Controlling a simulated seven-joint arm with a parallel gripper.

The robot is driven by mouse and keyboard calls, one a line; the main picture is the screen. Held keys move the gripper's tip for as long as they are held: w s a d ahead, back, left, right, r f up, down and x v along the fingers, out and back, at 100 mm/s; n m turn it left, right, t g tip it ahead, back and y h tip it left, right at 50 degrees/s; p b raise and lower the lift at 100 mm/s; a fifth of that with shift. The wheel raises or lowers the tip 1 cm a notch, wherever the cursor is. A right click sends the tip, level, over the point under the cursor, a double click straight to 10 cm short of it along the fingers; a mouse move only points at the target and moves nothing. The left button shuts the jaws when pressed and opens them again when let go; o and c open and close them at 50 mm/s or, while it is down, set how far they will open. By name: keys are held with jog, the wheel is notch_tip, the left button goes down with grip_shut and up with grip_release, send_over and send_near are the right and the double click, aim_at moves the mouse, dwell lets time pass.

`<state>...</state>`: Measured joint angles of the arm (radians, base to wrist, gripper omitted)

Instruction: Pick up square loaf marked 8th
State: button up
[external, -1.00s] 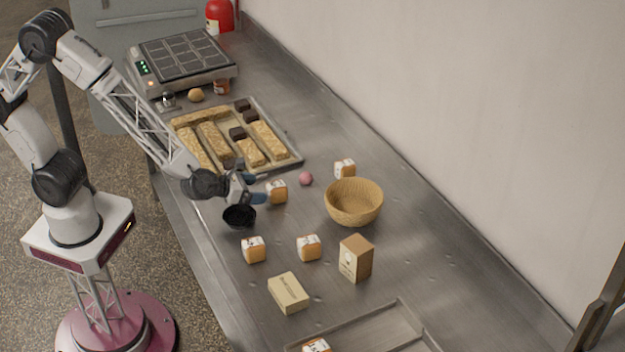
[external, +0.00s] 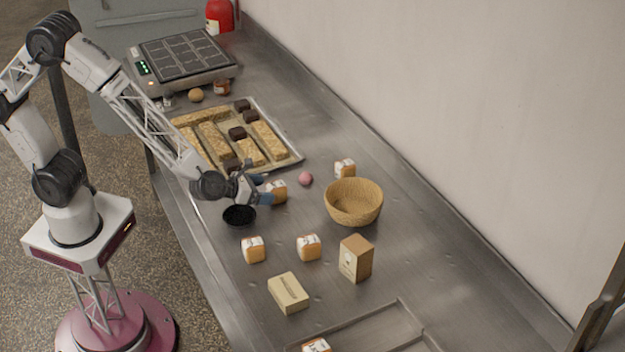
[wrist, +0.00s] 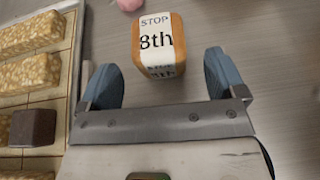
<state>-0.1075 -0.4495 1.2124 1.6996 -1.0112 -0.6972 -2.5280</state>
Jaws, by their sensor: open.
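The square loaf marked 8th (wrist: 158,45) is a small orange-brown block with a white label reading "STOP 8th" in the wrist view. It stands on the steel counter just beyond the fingertips, roughly centred between them. My gripper (wrist: 170,75) is open and empty, with its blue-grey fingers apart on either side of the near space. In the external view the loaf (external: 278,191) is partly hidden by my gripper (external: 266,188), which is low beside it.
A tray (external: 290,165) of long bars and dark cubes lies close by. A pink ball (external: 305,178), a wicker basket (external: 353,203) and a black bowl (external: 240,215) are near. Similar loaves (external: 253,249) (external: 309,247) (external: 345,169) stand around. A carton (external: 356,259) is further forward.

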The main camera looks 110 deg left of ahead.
aim_at(274, 184)
jog(key=shift+x, duration=2.55)
jog(key=c, duration=1)
jog(key=shift+r, duration=0.1)
jog(key=shift+r, duration=1.55)
jog(key=shift+s+r, duration=0.1)
jog(key=shift+s, duration=0.2)
jog(key=s+d, duration=0.1)
jog(key=s, duration=0.4)
jog(key=s+d+r, duration=0.1)
jog(key=s, duration=0.4)
jog(key=s+d, duration=0.2)
jog(key=s, duration=0.3)
jog(key=shift+d+r, duration=0.1)
jog(key=shift+r, duration=0.1)
